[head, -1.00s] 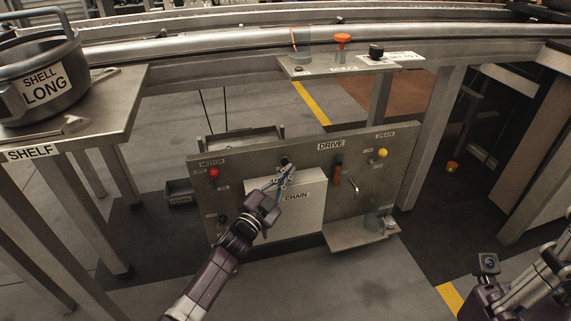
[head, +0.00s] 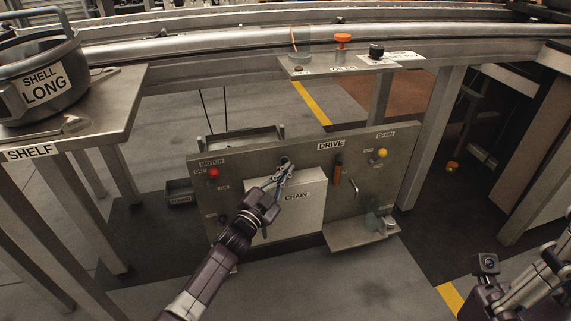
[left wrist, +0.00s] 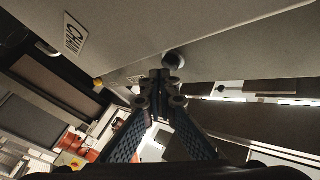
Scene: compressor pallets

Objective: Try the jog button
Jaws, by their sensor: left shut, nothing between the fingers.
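My left gripper (head: 284,170) is shut and empty at the top edge of the chain cover (head: 304,213) on the drive panel (head: 372,160). Its fingertips overlap a small dark knob there in the head view. In the left wrist view the shut fingertips (left wrist: 160,78) are just below a round dark knob (left wrist: 174,60); I cannot tell whether they touch. Another dark round control (head: 222,218) is at the panel's lower left, with a label too small to read. I cannot tell which control is the jog button. My right gripper's fingers are not in view.
A red motor button (head: 213,173) is at the panel's upper left and a yellow drain knob (head: 382,153) at its upper right. The shelf (head: 108,115) with a shell pot (head: 40,75) is at left.

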